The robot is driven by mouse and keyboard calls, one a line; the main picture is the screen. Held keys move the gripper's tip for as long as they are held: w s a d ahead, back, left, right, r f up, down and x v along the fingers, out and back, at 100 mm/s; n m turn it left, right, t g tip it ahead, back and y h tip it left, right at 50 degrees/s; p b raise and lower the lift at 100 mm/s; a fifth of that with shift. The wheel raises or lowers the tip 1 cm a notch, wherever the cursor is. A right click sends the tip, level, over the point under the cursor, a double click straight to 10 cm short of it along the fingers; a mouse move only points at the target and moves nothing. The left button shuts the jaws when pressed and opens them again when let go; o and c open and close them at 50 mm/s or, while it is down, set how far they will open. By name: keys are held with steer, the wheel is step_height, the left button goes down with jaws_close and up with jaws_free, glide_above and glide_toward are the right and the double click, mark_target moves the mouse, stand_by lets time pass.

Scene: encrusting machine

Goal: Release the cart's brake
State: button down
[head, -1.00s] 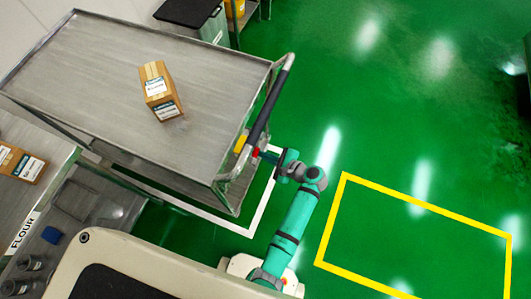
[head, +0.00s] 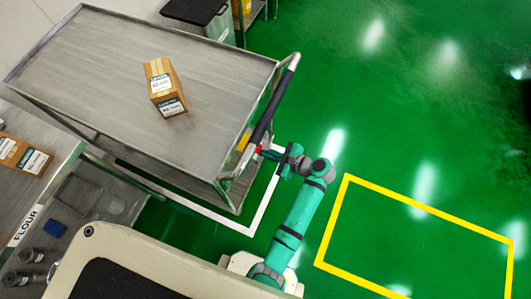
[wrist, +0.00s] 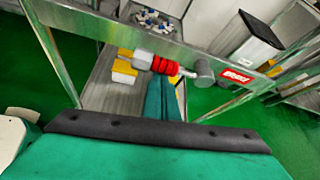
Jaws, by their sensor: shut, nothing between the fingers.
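The metal cart (head: 130,65) stands at the upper left in the head view, with a black-gripped push handle (head: 275,105) on its right end. In the wrist view, the brake lever (wrist: 163,66) has red ringed parts and a grey round end, on the cart's end frame. A red brake label (wrist: 237,77) is on the rail to its right. My gripper (head: 269,154) is at the cart's handle end. In the wrist view my gripper's fingers (wrist: 166,90) are together and empty, their tips right at the red part. I cannot tell whether they touch it.
A cardboard box (head: 167,88) sits on the cart top. A flour table (head: 50,160) stands at the lower left. Yellow lines (head: 430,208) mark a floor rectangle at the right. The green floor right of the cart is clear.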

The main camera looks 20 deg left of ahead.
steer(key=shift+w+r, duration=0.1)
steer(key=shift+r, duration=0.05)
step_height(320, 180, down, 4)
steer(key=d, duration=0.1)
steer(key=w+v, duration=0.1)
steer(key=v, duration=0.8)
steer(key=shift+s+d+r, duration=0.15)
steer(key=shift+d+r, duration=0.05)
steer(key=shift+d, duration=0.15)
stand_by(0.5)
